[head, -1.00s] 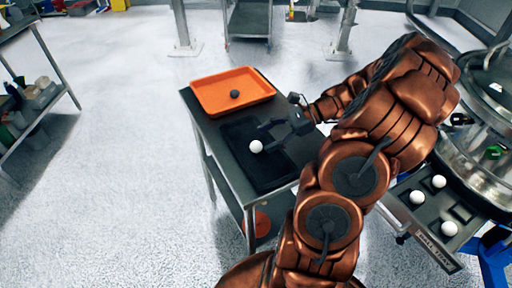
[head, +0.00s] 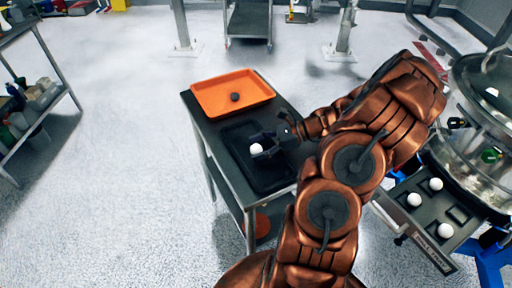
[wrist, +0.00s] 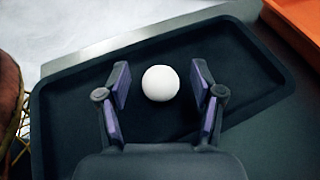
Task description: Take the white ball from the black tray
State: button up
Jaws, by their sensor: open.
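The white ball (head: 256,149) rests in the black tray (head: 262,183) on a small metal cart. In the wrist view the ball (wrist: 160,83) sits between the two open fingers of my gripper (wrist: 160,88), with a gap on each side. The black tray's floor (wrist: 255,90) shows around it. In the head view my gripper (head: 264,146) is low over the tray, at the ball, and open. Part of the tray is hidden by my gripper and arm.
An orange tray (head: 215,107) with a dark ball (head: 235,97) is behind the black tray on the cart. A shelf (head: 40,105) stands at the left.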

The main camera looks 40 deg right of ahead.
jog(key=shift+w+a+f, duration=0.15)
jog(key=shift+a, duration=0.15)
jog(key=c, duration=1)
jog(key=shift+c, duration=0.2)
